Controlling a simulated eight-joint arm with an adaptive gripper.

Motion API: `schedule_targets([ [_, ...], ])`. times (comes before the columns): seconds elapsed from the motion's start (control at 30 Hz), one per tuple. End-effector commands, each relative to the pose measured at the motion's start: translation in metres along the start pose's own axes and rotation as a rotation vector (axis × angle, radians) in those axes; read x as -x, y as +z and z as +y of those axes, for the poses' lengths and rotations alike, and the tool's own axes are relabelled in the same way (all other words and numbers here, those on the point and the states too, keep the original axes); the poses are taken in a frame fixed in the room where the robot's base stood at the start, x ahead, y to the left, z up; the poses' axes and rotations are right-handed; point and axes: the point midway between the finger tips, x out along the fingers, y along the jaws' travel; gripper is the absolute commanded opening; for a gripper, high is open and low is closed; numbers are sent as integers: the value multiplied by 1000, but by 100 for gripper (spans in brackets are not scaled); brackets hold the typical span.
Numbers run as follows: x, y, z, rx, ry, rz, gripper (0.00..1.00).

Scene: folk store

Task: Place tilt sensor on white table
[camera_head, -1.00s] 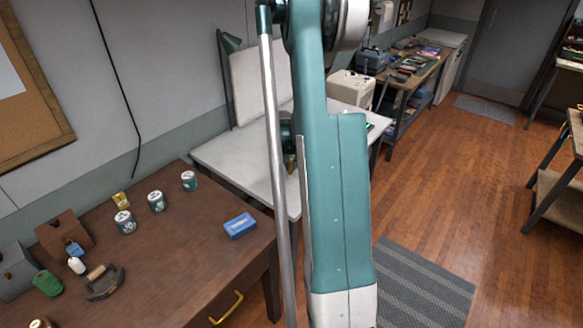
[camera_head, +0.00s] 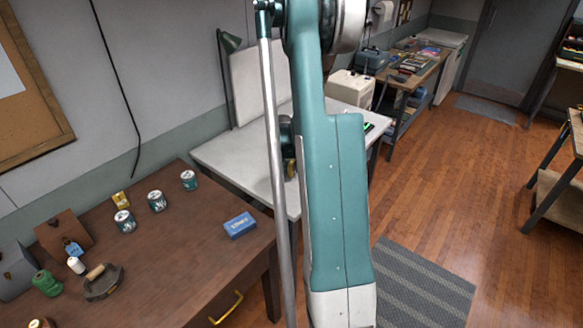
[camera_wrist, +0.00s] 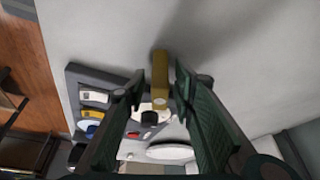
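In the wrist view, a small yellow-olive bar-shaped object, which I take for the tilt sensor (camera_wrist: 160,72), is between the fingers of my gripper (camera_wrist: 160,88). The dark fingers are closed in on either side of it; the exact contact is hard to see. The pale surface of the white table (camera_wrist: 100,25) lies behind it. In the head view, the white table (camera_head: 225,160) stands against the wall. A bit of yellow shows there beside my arm (camera_head: 335,200), which hides most of the gripper.
In the wrist view, a dark tray or panel (camera_wrist: 76,85) with several small parts and a white disc (camera_wrist: 170,152) are close by. A brown desk (camera_head: 180,260) with cans and a blue box (camera_head: 240,225) stands in front.

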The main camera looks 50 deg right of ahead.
Motion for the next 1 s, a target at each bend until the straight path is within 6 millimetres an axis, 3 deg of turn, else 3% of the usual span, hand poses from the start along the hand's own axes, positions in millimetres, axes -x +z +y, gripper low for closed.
schedule_targets([
  [0.47,13,-1,0,0,0,0,26],
  [1.0,72,-1,0,1,0,0,26],
])
